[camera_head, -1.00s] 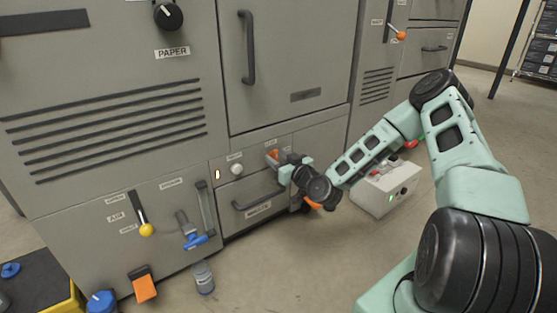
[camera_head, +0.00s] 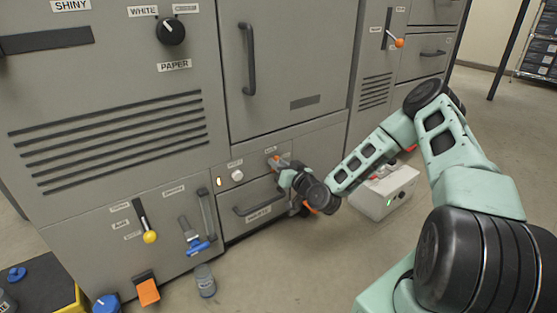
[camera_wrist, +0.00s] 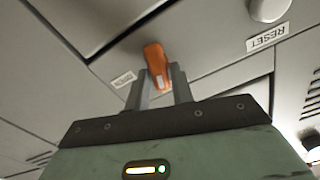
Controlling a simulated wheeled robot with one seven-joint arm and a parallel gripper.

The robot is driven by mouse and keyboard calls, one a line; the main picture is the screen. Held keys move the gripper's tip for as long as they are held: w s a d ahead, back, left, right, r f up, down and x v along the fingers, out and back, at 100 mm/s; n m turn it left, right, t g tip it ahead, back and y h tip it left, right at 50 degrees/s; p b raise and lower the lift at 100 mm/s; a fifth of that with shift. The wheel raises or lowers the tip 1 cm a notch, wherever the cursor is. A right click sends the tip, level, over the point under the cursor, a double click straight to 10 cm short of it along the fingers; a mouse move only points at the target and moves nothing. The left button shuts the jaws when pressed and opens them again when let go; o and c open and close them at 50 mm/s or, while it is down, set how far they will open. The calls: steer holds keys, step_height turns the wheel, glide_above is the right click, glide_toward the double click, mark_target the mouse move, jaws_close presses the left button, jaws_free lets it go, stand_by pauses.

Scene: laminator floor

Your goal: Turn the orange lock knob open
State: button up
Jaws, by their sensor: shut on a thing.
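The orange lock knob (camera_head: 275,158) sits on the grey machine front, right of the white round button and above a drawer handle. In the wrist view the orange knob (camera_wrist: 156,60) stands out from the panel, slightly tilted, between two grey fingers. My gripper (camera_wrist: 160,86) is shut on it, with a finger on each side. In the head view my gripper (camera_head: 283,166) reaches the panel from the right and partly hides the knob. A small label, too blurred to read, is beside the knob in the wrist view.
A white button (camera_head: 237,176) is left of the knob; the wrist view shows a RESET label (camera_wrist: 268,37). The drawer handle (camera_head: 259,202) is just below. A yellow-tipped lever (camera_head: 149,236) and blue valve handle (camera_head: 198,246) are further left. A white box (camera_head: 385,194) stands on the floor.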

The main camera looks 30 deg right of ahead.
steer(key=shift+d+f+m+p, duration=0.15)
steer(key=shift+m+p, duration=0.85)
steer(key=shift+m, duration=1.35)
steer(key=shift+f+m+p, duration=0.15)
steer(key=shift+m+p, duration=0.85)
steer(key=shift+m, duration=1.4)
steer(key=shift+d+f+m+p, duration=0.15)
steer(key=shift+m+p, duration=0.85)
steer(key=shift+m, duration=1.35)
steer(key=o, duration=1)
steer(key=s+p, duration=0.2)
steer(key=s, duration=0.3)
steer(key=s+p, duration=0.1)
steer(key=s, duration=0.5)
steer(key=s+p, duration=0.2)
steer(key=s, duration=0.4)
steer(key=shift+s+d+p, duration=0.25)
steer(key=shift+d+p, duration=0.05)
steer(key=shift+p, duration=0.05)
